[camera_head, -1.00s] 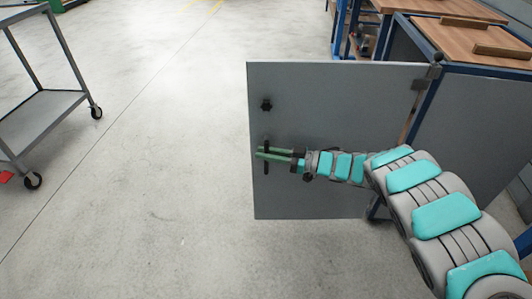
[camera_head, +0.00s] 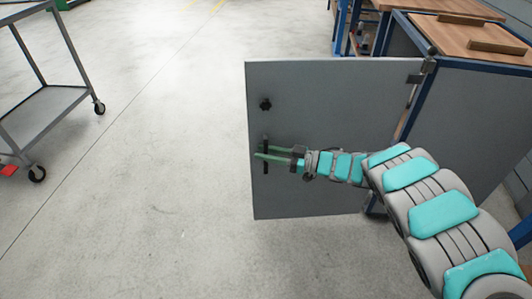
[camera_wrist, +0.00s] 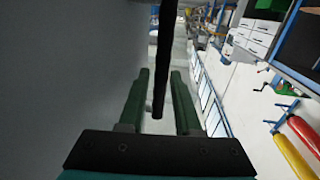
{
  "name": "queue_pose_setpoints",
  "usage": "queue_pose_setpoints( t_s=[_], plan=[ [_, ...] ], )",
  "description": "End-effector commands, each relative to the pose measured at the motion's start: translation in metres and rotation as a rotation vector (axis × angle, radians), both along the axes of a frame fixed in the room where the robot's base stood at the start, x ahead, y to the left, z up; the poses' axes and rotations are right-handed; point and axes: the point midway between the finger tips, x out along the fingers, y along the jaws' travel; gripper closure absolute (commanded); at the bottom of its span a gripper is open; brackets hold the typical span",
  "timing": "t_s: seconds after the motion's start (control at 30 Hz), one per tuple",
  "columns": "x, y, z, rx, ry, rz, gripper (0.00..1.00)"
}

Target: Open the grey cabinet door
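The grey cabinet door (camera_head: 330,95) stands swung out from the blue-framed cabinet (camera_head: 470,115), hinged at its right edge. A black upright bar handle (camera_head: 266,166) sits near its free left edge, with a black knob (camera_head: 265,104) above. My gripper (camera_head: 262,154) is at the handle, with its green fingers on either side of the bar. In the wrist view, the bar (camera_wrist: 162,60) runs between the two fingers with visible gaps beside it. The fingers stand apart and do not appear to clamp it. My arm hides part of the door's lower right and of the cabinet opening.
A grey wheeled cart (camera_head: 45,115) stands at the left. Wood-topped benches (camera_head: 455,8) are behind the cabinet at upper right. The concrete floor (camera_head: 160,180) between the cart and the door is clear.

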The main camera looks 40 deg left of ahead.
Motion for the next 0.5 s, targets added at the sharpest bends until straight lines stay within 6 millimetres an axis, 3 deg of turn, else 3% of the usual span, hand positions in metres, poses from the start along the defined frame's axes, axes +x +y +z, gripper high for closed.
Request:
queue_pose_setpoints(
  t_s=[0.23,0.5],
  plan=[
    [0.004,-0.008,0.0,0.0,-0.001,-0.002,0.68],
    [0.02,-0.048,-0.001,-0.001,-0.001,-0.003,0.68]
  ],
)
